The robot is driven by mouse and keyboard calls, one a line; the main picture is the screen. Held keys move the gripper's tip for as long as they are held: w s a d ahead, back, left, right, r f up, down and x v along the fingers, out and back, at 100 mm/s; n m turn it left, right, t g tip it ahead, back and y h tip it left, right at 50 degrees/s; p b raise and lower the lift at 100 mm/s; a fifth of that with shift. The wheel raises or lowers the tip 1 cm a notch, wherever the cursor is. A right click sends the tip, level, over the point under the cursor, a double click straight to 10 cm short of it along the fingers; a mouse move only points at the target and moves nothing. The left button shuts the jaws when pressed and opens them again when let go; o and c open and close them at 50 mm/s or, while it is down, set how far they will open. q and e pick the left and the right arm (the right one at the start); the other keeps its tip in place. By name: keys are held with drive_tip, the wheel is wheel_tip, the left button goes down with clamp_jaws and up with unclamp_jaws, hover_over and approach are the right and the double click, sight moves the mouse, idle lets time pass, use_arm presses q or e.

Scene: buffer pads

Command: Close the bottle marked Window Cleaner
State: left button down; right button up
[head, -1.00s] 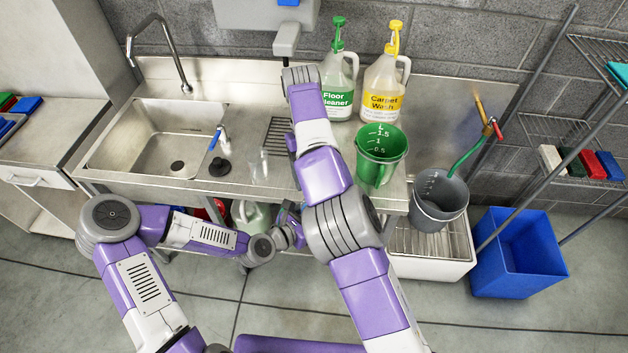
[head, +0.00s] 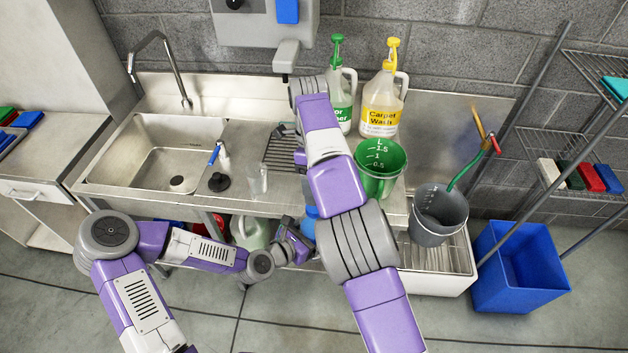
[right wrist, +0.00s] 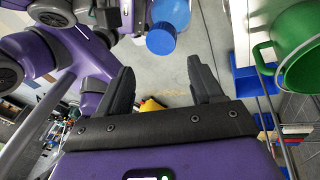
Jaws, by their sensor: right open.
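No label reading Window Cleaner shows. A blue rounded object (head: 310,219) is partly hidden behind my right arm, beside my left gripper (head: 293,243), below the counter edge. A blue cylindrical piece (right wrist: 161,40) shows at the top of the right wrist view, beyond my fingertips; I cannot tell whether it is the bottle or its cap. My left gripper's fingers are too small and covered to read.
Floor Cleaner (head: 341,105) and Carpet Wash (head: 381,112) bottles stand at the back of the counter. A green measuring jug (head: 380,170) is close right of my right arm.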

drive_tip(key=n, duration=0.4)
drive_tip(key=shift+d+r, duration=0.1)
drive_tip(key=shift+r, duration=0.1)
drive_tip(key=n, duration=0.4)
drive_tip(key=shift+r+t, duration=0.15)
drive_tip(key=shift+t, duration=0.25)
drive_tip(key=n, duration=0.4)
drive_tip(key=shift+s+r, duration=0.1)
drive_tip(key=shift+r, duration=0.05)
drive_tip(key=n, duration=0.4)
drive_tip(key=shift+r+t+y, duration=0.1)
drive_tip(key=shift+t+y, duration=0.2)
drive_tip(key=n, duration=0.6)
drive_tip(key=shift+s+r+t, duration=0.25)
drive_tip(key=shift+t, duration=0.15)
drive_tip(key=n, duration=0.4)
drive_tip(key=shift+s+a+r, duration=0.15)
drive_tip(key=shift+a, duration=0.1)
drive_tip(key=n, duration=0.2)
drive_tip(key=n+t, duration=0.1)
drive_tip(key=n, duration=0.1)
drive_tip(key=shift+s+a+r+y, duration=0.1)
drive_tip(key=shift+a+r+y, duration=0.05)
drive_tip(key=shift+y, duration=0.15)
drive_tip(key=shift+f, duration=4)
